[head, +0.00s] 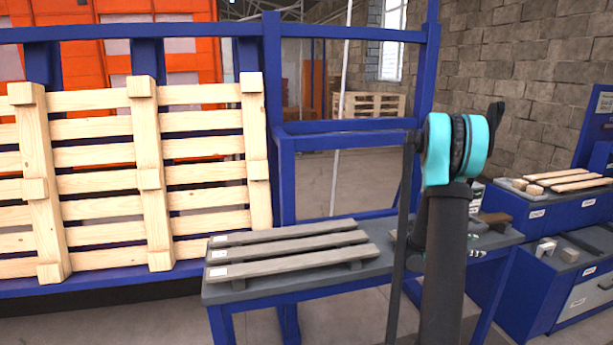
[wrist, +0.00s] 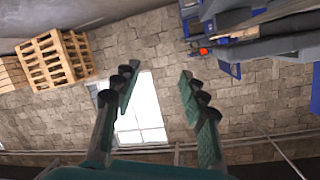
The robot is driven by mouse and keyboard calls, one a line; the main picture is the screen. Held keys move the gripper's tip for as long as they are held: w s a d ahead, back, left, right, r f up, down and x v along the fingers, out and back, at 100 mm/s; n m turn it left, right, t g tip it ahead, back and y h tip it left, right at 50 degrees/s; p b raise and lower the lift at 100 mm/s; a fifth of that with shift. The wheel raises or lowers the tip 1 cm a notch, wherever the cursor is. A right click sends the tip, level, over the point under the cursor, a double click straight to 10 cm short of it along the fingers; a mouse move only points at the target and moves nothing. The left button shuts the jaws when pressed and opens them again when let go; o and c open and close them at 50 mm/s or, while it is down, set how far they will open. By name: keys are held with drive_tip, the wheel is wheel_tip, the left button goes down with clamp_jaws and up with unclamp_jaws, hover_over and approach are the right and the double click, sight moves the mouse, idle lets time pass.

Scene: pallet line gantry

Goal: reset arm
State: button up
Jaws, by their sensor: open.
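My gripper (wrist: 158,80) is open in the wrist view, with its two teal-and-dark fingers wide apart and nothing between them. Beyond the fingers are a brick wall (wrist: 240,105) and a bright window, seen at a turned angle. In the head view my arm stands upright at the right of centre, in front of the blue-framed table. My gripper is not clearly visible there; small teal and dark parts show partly hidden behind the arm.
A wooden pallet (head: 148,180) leans upright on the blue gantry (head: 280,150) at left. Grey planks (head: 290,250) lie on the table (head: 290,284) beside my arm. Blue benches (head: 560,215) with wooden slats stand at right. Stacked pallets (wrist: 50,60) show at the wrist view's left.

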drive_tip(key=s+a+f+n+y, duration=0.2)
drive_tip(key=s+a+n+y, duration=0.3)
drive_tip(key=a, duration=0.7)
drive_tip(key=s+a+f+n+t+y, duration=0.1)
drive_tip(key=s+a+n+y, duration=0.3)
drive_tip(key=s+a+n, duration=0.5)
drive_tip(key=s+a+f+n+t+y, duration=0.1)
drive_tip(key=s+a+f+n+y, duration=0.2)
drive_tip(key=s+a, duration=0.8)
drive_tip(key=a+n+y, duration=0.2)
drive_tip(key=a+n, duration=0.2)
drive_tip(key=a, duration=0.1)
drive_tip(key=shift+a+n+y, duration=0.25)
drive_tip(key=shift+n+y, duration=0.05)
drive_tip(key=shift+d, duration=0.1)
